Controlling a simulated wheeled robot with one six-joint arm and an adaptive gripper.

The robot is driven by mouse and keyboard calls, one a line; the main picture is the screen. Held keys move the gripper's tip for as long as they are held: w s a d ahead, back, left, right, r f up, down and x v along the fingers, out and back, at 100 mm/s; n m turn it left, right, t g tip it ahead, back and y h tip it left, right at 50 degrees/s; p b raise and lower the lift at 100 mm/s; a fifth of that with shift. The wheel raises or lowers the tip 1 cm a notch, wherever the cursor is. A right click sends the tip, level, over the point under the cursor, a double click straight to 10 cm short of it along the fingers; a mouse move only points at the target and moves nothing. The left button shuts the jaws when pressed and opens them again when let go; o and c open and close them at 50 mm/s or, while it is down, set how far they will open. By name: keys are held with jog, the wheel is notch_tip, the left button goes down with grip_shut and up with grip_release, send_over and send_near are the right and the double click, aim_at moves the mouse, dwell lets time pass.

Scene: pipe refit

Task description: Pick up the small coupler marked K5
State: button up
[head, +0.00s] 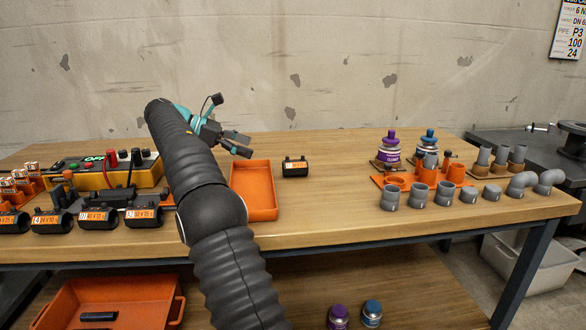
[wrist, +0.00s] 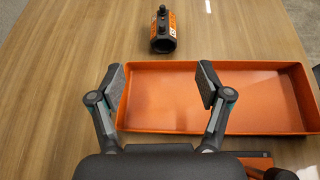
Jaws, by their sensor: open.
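A black coupler (head: 295,168) with an orange label lies alone on the table, just right of the orange tray. It also shows in the wrist view (wrist: 162,42), beyond the fingertips, with its open end towards me. Its marking is too small to read surely, so I cannot tell if it is K5. Several similar couplers stand along the front left edge, one of them with an orange label (head: 98,216); no K5 is legible there. My gripper (head: 242,145) is open and empty above the tray's far end; in the wrist view its fingers (wrist: 160,82) are spread, apart from the coupler.
The orange tray (head: 274,195) is empty, with raised walls. A charger-like box (head: 97,180) with knobs stands left. Grey pipe fittings (head: 418,194) and purple- and blue-capped cans (head: 390,148) stand right. The table around the lone coupler is clear.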

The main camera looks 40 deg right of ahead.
aim_at(283, 162)
jog(key=shift+w+d+f+g, duration=0.3)
jog(key=shift+d+f+g, duration=0.1)
jog(key=shift+f+g, duration=0.1)
jog(key=x, duration=0.8)
jog(key=shift+s+d+f, duration=0.1)
jog(key=shift+s+d, duration=0.05)
jog(key=shift+s, duration=0.05)
jog(key=b+x, duration=0.1)
jog(key=x, duration=0.3)
jog(key=shift+s+f, duration=0.1)
jog(key=shift+f, duration=0.05)
jog(key=shift+s+d+f+b, duration=0.2)
jog(key=shift+s+d+b, duration=0.1)
jog(key=c, duration=1.2)
